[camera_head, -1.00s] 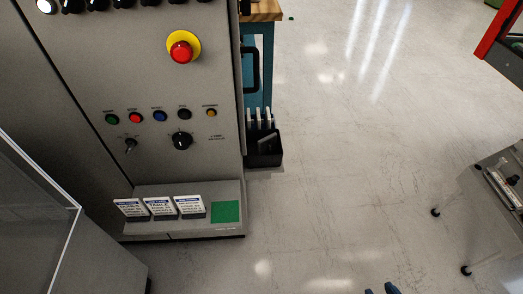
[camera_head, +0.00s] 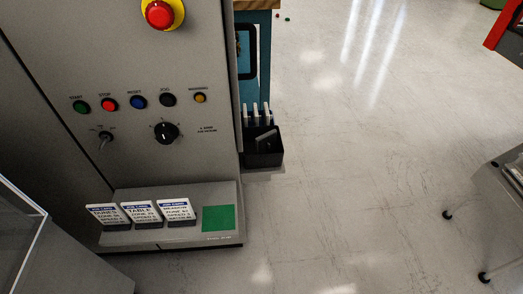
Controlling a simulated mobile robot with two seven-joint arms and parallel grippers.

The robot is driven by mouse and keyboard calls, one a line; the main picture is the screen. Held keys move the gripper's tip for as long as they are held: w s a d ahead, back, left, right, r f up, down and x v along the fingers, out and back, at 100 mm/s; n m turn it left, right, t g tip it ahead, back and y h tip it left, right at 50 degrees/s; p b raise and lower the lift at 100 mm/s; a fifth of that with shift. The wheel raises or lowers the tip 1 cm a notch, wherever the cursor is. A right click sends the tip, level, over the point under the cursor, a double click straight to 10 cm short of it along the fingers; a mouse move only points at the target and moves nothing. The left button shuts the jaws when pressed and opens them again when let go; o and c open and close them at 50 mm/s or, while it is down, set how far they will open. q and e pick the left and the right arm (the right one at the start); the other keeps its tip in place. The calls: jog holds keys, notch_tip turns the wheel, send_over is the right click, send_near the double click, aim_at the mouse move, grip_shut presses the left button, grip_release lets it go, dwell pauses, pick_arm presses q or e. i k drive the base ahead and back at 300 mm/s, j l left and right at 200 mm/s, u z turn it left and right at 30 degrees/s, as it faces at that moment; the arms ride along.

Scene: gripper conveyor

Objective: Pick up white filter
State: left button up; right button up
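I cannot pick out a white filter for certain. Several thin white upright pieces (camera_head: 256,114) stand at the back of a small black bin (camera_head: 264,159) on the right side of the grey control cabinet; they are too small to identify. A grey flat piece leans inside the bin. Three white job cards (camera_head: 141,213) with printed text stand tilted in a row on the cabinet's low ledge. Neither of my grippers shows in this view.
The grey control cabinet (camera_head: 130,60) with buttons and a red emergency stop (camera_head: 160,14) fills the left. A green square (camera_head: 218,218) lies on its ledge (camera_head: 170,238). A wheeled grey cart (camera_head: 503,210) stands at the right. The floor (camera_head: 350,180) between is clear.

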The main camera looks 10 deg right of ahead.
aim_at(267, 117)
jog(key=i+l+u, duration=0.15)
jog(key=l, duration=0.35)
jog(key=i+l+u, duration=0.1)
jog(key=l, duration=0.35)
jog(key=i+l+u, duration=0.15)
jog(key=l, duration=0.35)
jog(key=l+u, duration=0.1)
jog(key=l, duration=0.4)
jog(key=i+l+u, duration=0.15)
jog(key=u, duration=0.85)
jog(key=l+u, duration=0.35)
jog(key=i+l+u, duration=0.1)
jog(key=l+u, duration=0.5)
jog(key=l, duration=1.35)
